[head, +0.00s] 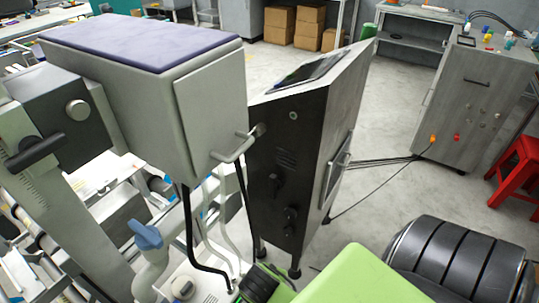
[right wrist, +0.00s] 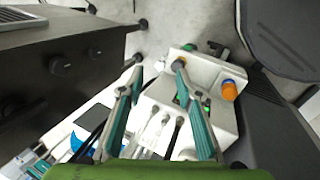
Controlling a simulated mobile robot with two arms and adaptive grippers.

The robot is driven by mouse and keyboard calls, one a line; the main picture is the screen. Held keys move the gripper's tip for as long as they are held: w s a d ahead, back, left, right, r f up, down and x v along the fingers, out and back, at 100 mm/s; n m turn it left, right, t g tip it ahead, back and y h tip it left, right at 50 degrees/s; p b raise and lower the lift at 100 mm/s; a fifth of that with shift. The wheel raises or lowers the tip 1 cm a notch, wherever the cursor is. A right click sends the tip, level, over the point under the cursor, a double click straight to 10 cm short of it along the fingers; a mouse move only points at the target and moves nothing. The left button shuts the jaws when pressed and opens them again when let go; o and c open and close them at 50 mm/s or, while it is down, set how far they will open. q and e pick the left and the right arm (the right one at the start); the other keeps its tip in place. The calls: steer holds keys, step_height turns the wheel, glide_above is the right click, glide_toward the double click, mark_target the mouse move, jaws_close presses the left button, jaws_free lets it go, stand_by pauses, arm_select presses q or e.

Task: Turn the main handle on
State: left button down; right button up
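A dark cabinet (head: 265,140) with a sloped top stands in the middle of the head view. Two black rotary handles, an upper one (head: 274,185) and a lower one (head: 290,218), are on its dark side. I cannot tell which is the main handle. In the right wrist view the cabinet (right wrist: 30,60) is at upper left, with its black handles (right wrist: 60,66) beyond the fingers. My right gripper (right wrist: 158,63) is open and empty, apart from the handles, with teal fingers and dark tips. I cannot make out my left gripper in either view.
A large grey machine with a purple top (head: 140,40) fills the left. A metal cabinet (head: 480,95) and a red stool (head: 520,170) stand at right. Cables cross the floor behind the dark cabinet. Floor is open between the cabinets.

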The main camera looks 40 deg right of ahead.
step_height(320, 180, down, 3)
steer(key=w+d+n+h, duration=0.2)
steer(key=w+d, duration=0.1)
steer(key=n+t+h, duration=0.3)
steer(key=n+h, duration=0.9)
steer(key=n, duration=0.2)
glide_toward(272, 187)
steer(key=x, duration=0.8)
steer(key=shift+w+d, duration=0.15)
steer(key=shift+d, duration=0.15)
jaws_close()
